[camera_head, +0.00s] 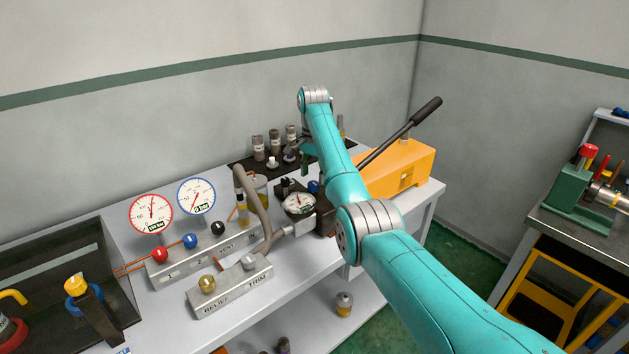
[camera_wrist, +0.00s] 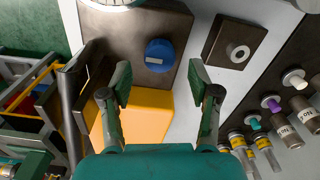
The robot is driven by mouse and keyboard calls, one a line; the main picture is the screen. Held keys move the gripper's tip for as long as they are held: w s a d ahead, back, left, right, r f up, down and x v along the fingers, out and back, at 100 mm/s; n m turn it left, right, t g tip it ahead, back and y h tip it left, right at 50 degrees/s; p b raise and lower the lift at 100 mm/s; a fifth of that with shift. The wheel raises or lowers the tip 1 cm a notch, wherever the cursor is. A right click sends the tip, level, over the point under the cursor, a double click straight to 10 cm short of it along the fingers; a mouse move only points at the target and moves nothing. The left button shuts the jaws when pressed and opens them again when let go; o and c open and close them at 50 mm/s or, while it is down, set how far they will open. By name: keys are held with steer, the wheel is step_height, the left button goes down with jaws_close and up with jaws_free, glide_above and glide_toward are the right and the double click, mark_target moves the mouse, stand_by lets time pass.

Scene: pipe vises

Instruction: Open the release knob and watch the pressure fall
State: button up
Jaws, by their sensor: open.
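A round blue knob (camera_wrist: 160,55) with a small pale label sits on a dark block (camera_wrist: 115,40) in the wrist view. I cannot read the label, so I cannot confirm it is the release knob. The knob also shows in the head view (camera_head: 313,187), partly hidden by my arm. My gripper (camera_wrist: 160,72) is open and empty; the knob appears between and beyond its fingertips, apart from them. In the head view my gripper (camera_head: 296,150) is small and partly lost against dark items. A round pressure gauge (camera_head: 299,203) sits by the block; its needle is too small to read.
An orange pump box (camera_head: 405,170) with a long black lever stands right of my arm. Two wall-side gauges (camera_head: 152,213) (camera_head: 197,195) stand behind a manifold with red, blue and black knobs (camera_head: 218,228). A relief/trim block (camera_head: 232,287) lies in front. Several capped cylinders (camera_wrist: 302,105) line a dark strip.

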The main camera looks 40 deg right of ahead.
mark_target(313, 186)
steer(key=shift+f, duration=1.4)
steer(key=c, duration=1.2)
steer(key=shift+o, duration=0.3)
